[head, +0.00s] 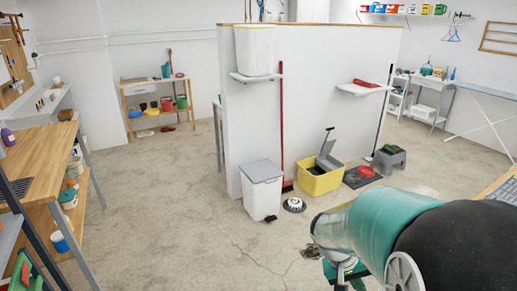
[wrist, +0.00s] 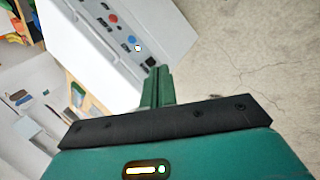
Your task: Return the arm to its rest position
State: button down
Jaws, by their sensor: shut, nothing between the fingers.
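My gripper shows in the wrist view (wrist: 158,85) with its green fingers together and nothing between them. The wrist view is tilted, and a white panel with small coloured buttons (wrist: 125,40) lies beyond the fingertips.
A wooden workbench (head: 40,165) stands at left. The concrete floor (head: 165,220) between is mostly clear.

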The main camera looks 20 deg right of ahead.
jog(key=s+a+r+n+t+y, duration=0.1)
jog(key=a+r+n+t+y, duration=0.1)
jog(key=a+r+t, duration=0.2)
jog(key=s+a+r+n+t+y, duration=0.2)
jog(key=a+r+t+y, duration=0.1)
jog(key=a+r, duration=0.8)
jog(key=a, duration=0.5)
jog(key=shift+a+r+t, duration=0.15)
jog(key=shift+a+t, duration=0.05)
jog(key=shift+t, duration=0.2)
jog(key=shift+s+d, duration=0.15)
jog(key=shift+d, duration=0.05)
